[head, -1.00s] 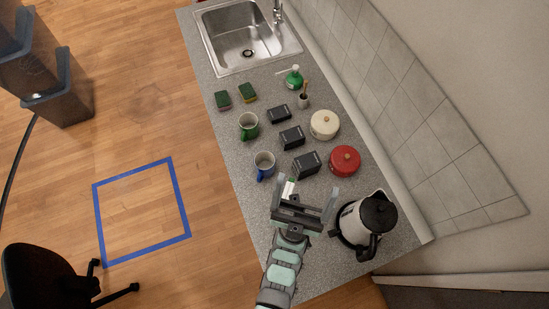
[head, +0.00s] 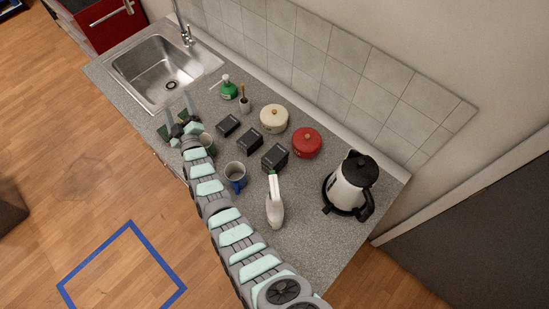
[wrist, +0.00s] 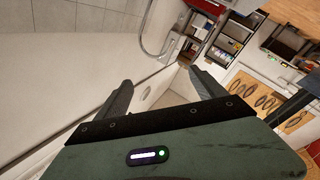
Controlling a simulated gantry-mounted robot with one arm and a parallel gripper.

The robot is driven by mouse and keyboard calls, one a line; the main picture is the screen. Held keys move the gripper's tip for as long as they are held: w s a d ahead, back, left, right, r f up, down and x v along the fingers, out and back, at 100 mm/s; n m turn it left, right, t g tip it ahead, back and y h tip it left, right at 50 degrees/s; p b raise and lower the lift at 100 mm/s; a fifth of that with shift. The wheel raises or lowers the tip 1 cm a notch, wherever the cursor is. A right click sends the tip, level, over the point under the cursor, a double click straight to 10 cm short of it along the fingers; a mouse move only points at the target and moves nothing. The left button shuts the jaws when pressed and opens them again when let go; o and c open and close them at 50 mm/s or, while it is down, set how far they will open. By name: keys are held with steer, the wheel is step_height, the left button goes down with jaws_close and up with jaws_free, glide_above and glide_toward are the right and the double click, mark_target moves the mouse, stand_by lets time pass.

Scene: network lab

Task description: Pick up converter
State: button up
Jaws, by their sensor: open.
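Three small black boxes stand in a slanting row on the grey counter: a far one (head: 228,125), a middle one (head: 250,140) and a near one (head: 275,157). They look like converters, but I cannot tell which the task means. My gripper (head: 177,106) is open, with nothing visible between its fingers, above the counter's left edge near the sink and to the left of the boxes. In the wrist view my gripper (wrist: 158,78) shows spread fingers facing the room; no black box shows there.
My arm crosses the counter's left side, partly covering the green mug (head: 207,143) and green sponges (head: 163,132). A blue mug (head: 236,176), white bottle (head: 275,206), cream pot (head: 274,119), red pot (head: 307,142) and kettle (head: 351,185) surround the boxes. The sink (head: 163,72) lies beyond.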

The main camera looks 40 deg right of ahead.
steer(key=w+d+f+n+g+y+b, duration=0.2)
steer(key=w+d+f+n+g+y, duration=0.15)
steer(key=w+d+f+n, duration=0.2)
steer(key=n+g+y+b, duration=0.3)
steer(key=n+g, duration=0.7)
steer(key=g, duration=0.5)
glide_above(275, 154)
step_height(275, 154, down, 2)
steer(key=f+b, duration=0.3)
steer(key=shift+s+f, duration=0.2)
steer(key=shift+s, duration=0.2)
steer(key=shift+f+p, duration=0.3)
steer(key=shift+f, duration=0.05)
steer(key=shift+d+f, duration=0.1)
steer(key=shift+f, duration=0.5)
steer(key=shift+w+a+f+p, duration=0.15)
steer(key=shift+f+p, duration=0.1)
steer(key=shift+f, duration=0.7)
steer(key=shift+w+a+f+p, duration=0.15)
steer(key=shift+f+p, duration=0.1)
steer(key=shift+f, duration=0.7)
steer(key=shift+d+f, duration=0.2)
steer(key=shift+f, duration=0.55)
